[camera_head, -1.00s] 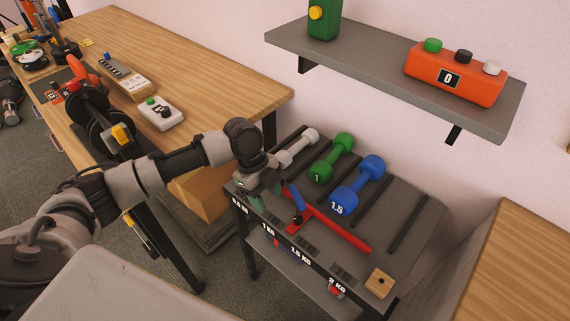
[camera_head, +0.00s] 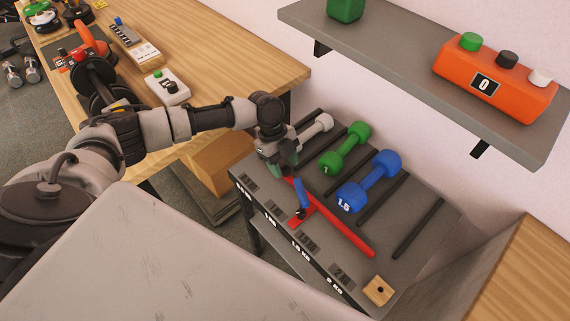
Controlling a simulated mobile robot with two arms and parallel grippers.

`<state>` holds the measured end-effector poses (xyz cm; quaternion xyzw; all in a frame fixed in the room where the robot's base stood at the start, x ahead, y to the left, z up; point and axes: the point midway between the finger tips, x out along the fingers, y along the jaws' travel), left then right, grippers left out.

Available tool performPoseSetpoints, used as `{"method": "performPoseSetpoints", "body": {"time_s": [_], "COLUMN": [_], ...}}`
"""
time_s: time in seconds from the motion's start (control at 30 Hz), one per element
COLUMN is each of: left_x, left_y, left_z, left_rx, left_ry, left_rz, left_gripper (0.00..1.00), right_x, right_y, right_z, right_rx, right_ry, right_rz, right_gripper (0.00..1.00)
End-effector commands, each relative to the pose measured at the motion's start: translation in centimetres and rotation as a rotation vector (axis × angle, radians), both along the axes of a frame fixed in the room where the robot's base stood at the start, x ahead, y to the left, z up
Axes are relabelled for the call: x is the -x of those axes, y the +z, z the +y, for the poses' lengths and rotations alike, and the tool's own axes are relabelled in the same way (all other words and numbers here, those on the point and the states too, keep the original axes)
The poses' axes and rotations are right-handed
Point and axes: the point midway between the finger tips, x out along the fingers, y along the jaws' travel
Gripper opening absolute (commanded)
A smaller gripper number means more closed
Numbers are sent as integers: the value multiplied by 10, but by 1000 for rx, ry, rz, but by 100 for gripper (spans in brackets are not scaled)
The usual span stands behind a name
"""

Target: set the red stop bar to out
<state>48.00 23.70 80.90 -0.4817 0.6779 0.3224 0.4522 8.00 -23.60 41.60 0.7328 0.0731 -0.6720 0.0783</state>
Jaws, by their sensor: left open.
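The red stop bar (camera_head: 344,230) lies diagonally across the front part of the dark grey dumbbell rack (camera_head: 440,225). A blue handle (camera_head: 301,191) with a dark lower end rises beside the bar, over a short red piece (camera_head: 302,217). My left gripper (camera_head: 283,171) is open and points down near the bar's upper left end, left of and behind the blue handle. It holds nothing that I can see. It partly hides that end of the bar, and I cannot tell whether it touches it. My right gripper is not in view.
White (camera_head: 316,125), green (camera_head: 345,149) and blue (camera_head: 369,181) dumbbells lie behind the bar. A wooden block (camera_head: 378,291) sits at the front right corner. A wall shelf (camera_head: 400,80) with an orange button box (camera_head: 494,80) overhangs the back. A wooden workbench (camera_head: 225,50) stands left.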

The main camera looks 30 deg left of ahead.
Motion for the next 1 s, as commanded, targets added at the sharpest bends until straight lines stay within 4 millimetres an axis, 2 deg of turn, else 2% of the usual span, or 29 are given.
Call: {"method": "performPoseSetpoints", "body": {"time_s": [0.03,0.13,0.4,0.47,0.73,1.0], "left_x": [1,2,2,2,2,7], "left_y": [-4,-9,-10,-10,-10,-9], "left_z": [-2,-4,-4,-4,-4,-2], "left_rx": [0,0,0,0,0,0], "left_ry": [0,0,0,0,0,0], "left_rz": [1,1,0,0,0,2], "left_gripper": [49,49,49,41,0,0], "right_x": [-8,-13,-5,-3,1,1], "right_y": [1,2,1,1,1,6], "right_z": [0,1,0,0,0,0], "right_rx": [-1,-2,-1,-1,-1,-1], "right_ry": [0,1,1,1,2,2], "right_rz": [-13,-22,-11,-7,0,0], "right_gripper": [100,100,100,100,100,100]}}
